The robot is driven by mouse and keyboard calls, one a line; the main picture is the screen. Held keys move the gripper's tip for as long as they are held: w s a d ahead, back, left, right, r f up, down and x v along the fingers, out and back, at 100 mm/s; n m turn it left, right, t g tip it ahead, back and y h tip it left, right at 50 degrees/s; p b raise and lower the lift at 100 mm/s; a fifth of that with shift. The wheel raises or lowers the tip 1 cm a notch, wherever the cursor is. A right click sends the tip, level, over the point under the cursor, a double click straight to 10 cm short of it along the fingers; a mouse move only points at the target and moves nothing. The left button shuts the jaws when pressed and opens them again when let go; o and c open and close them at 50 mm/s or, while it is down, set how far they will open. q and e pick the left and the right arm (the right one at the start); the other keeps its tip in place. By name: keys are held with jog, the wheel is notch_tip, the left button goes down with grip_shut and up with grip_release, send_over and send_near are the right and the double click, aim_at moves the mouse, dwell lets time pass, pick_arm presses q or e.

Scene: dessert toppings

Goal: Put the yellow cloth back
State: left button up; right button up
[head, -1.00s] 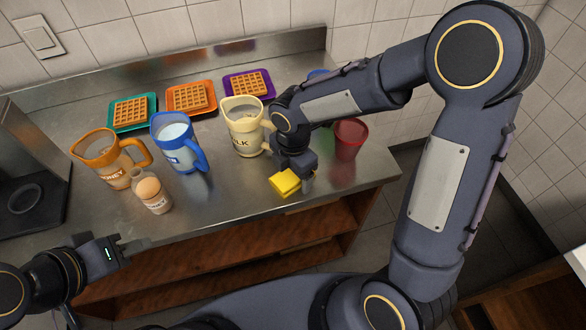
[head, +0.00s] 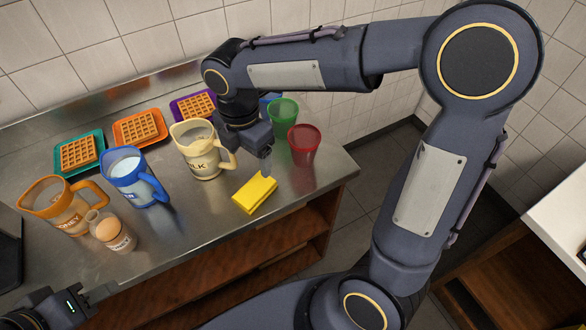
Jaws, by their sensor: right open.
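The yellow cloth (head: 255,195), a small folded block, lies on the steel counter (head: 190,230) near its front right edge. My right gripper (head: 265,163) points down just behind and above the cloth. It is open and holds nothing; its far finger is mostly hidden. My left gripper (head: 108,294) is low at the left, in front of the counter and away from the cloth. Its fingers are partly out of clear sight, so I cannot tell how far apart they are.
A cream milk jug (head: 197,158) stands left of my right gripper. Red (head: 304,148) and green (head: 283,115) cups stand right of it. A blue jug (head: 130,178), an orange honey jug (head: 60,208) and an egg-topped bottle (head: 112,235) are left. Waffles on coloured trays line the back.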

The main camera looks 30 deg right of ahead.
jog(key=s+d+m+t+y, duration=0.2)
jog(key=s+d+m, duration=0.2)
jog(key=s+m, duration=0.4)
jog(key=s+d+r+m+t+y, duration=0.1)
jog(key=s+d+m+t, duration=0.2)
jog(key=m, duration=1.3)
jog(key=shift+s+d+r+m+t+y, duration=0.35)
jog(key=shift+s+d, duration=0.7)
jog(key=shift+s, duration=1.55)
jog(key=shift+f, duration=0.1)
